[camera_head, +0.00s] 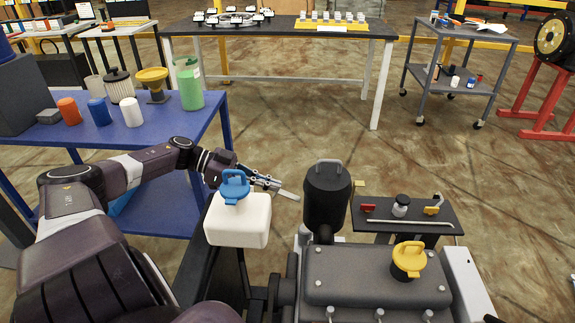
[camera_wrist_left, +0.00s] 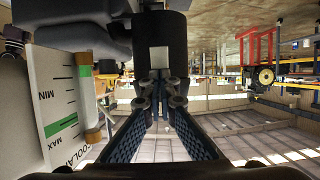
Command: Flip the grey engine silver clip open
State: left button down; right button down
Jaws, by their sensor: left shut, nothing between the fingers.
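A small gap shows between tips and canister in the head view. My right gripper is out of view.
A white coolant tank (camera_head: 238,222) with a blue cap (camera_head: 234,186) stands just below my left wrist. A yellow cap (camera_head: 408,260) is on the engine. A dark tray (camera_head: 440,214) with small parts lies to the right. A blue table (camera_head: 215,110) stands at left.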

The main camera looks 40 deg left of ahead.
pick_arm(q)
jog(key=shift+s+a+f, duration=0.25)
jog(key=shift+s+a, duration=0.25)
jog(key=shift+a, duration=0.05)
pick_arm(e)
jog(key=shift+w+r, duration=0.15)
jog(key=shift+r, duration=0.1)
pick_arm(q)
jog(key=v, duration=1.2)
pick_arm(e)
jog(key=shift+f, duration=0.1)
